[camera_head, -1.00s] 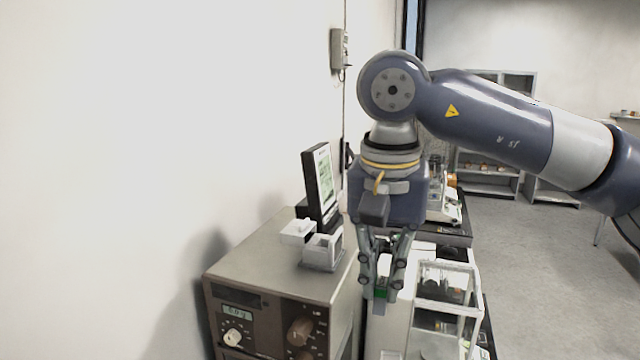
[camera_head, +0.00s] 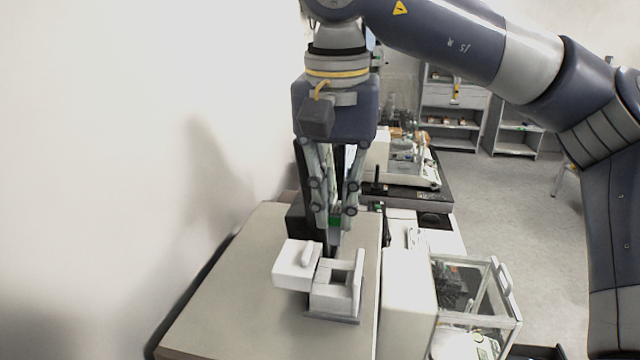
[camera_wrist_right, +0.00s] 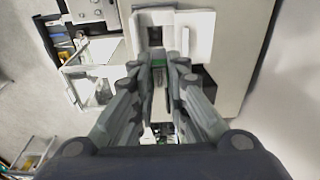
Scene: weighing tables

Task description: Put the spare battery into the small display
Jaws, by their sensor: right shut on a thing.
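The small display (camera_head: 337,300) is a small grey-white housing on the cabinet top, with an open compartment facing up. A white lid-like part (camera_head: 295,268) sits at its left side. My right gripper (camera_head: 336,218) points down just behind and above the display and is shut on the spare battery (camera_head: 336,223), a small green-topped block. In the wrist view the battery (camera_wrist_right: 159,62) shows between the fingertips, close to the dark compartment of the display (camera_wrist_right: 155,36). The battery's lower end is apart from the compartment in the head view. My left gripper is not in view.
The display stands on a beige cabinet (camera_head: 235,290) beside the wall. A dark screen behind it is mostly hidden by my right gripper. A glass-sided balance (camera_head: 470,300) stands lower right. Another balance (camera_head: 405,165) stands farther back. The cabinet top's left part is clear.

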